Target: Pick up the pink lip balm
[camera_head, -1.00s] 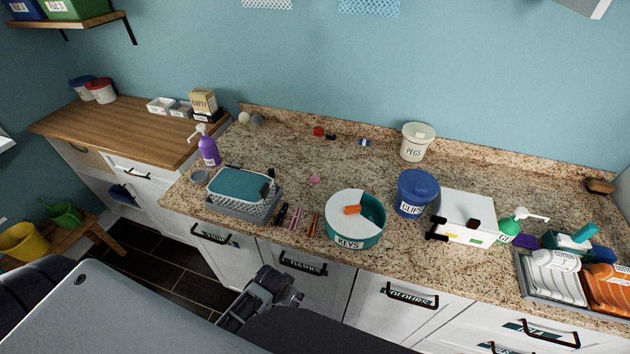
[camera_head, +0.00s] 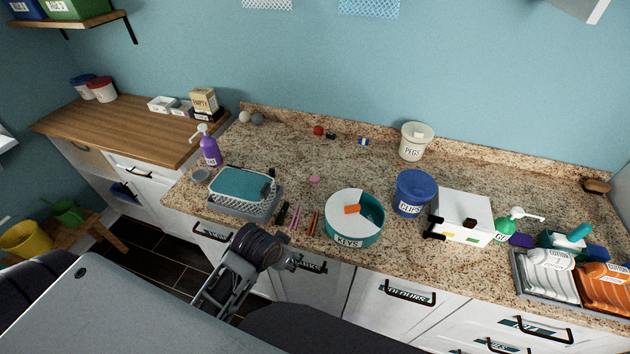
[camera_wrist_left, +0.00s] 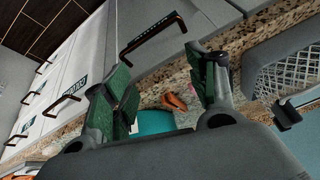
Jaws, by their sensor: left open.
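A small round pink item (camera_head: 315,179), which looks like the pink lip balm, lies on the granite counter behind the short coloured sticks. Thin pink sticks (camera_head: 296,217) also lie nearer the front edge; they are too small to identify surely. My left gripper (camera_head: 282,256) is at the counter's front edge, in front of the sticks and apart from the round pink item. In the left wrist view my left gripper (camera_wrist_left: 158,78) has its fingers spread, with nothing held between them. My right gripper is not in view.
The teal KEYS tub (camera_head: 345,232) stands right of the sticks, with an orange item (camera_head: 352,209) on its white half-lid. A grey basket (camera_head: 240,205) with a teal top stands to the left. The blue CLIPS tub (camera_head: 415,192) stands farther right. Counter behind the round pink item is mostly clear.

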